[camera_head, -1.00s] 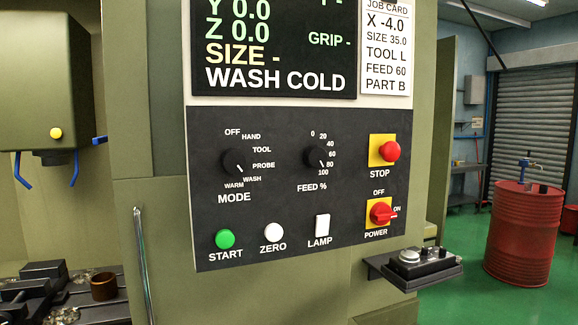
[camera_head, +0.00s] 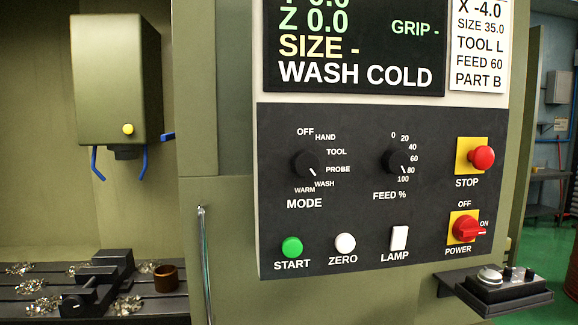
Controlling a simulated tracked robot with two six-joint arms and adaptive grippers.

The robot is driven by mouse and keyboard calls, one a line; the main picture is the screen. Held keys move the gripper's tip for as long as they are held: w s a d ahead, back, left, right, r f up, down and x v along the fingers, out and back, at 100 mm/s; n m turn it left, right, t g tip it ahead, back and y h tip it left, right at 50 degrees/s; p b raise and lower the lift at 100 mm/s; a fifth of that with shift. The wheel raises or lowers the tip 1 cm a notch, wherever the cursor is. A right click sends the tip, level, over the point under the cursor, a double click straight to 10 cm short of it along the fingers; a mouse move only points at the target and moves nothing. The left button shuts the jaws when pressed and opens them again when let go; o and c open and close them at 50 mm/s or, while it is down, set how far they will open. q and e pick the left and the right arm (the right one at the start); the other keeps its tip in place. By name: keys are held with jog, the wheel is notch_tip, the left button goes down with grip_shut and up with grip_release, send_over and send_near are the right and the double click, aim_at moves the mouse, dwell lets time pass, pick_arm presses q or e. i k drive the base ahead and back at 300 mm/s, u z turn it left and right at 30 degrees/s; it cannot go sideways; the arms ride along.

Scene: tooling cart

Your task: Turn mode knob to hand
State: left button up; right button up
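The black mode knob (camera_head: 306,164) is on the dark control panel (camera_head: 350,215), above the word MODE. Around it are the labels OFF, HAND, TOOL, PROBE, WASH and WARM. HAND is up and right of the knob. Its white mark points down and right, towards WASH. The screen (camera_head: 355,50) above reads WASH COLD. Neither of my grippers is in view.
The feed knob (camera_head: 397,162) is right of the mode knob. The red stop button (camera_head: 482,157) and power switch (camera_head: 466,229) are farther right. Start (camera_head: 292,247), zero (camera_head: 345,243) and lamp (camera_head: 399,238) buttons line the bottom. A small box (camera_head: 500,288) juts out at lower right.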

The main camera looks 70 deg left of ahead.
aim_at(305, 164)
jog(key=z, duration=1.55)
jog(key=i, duration=0.1)
jog(key=u, duration=3.05)
jog(key=i, duration=0.55)
jog(key=z, duration=0.15)
jog(key=k, duration=0.55)
jog(key=u, duration=0.05)
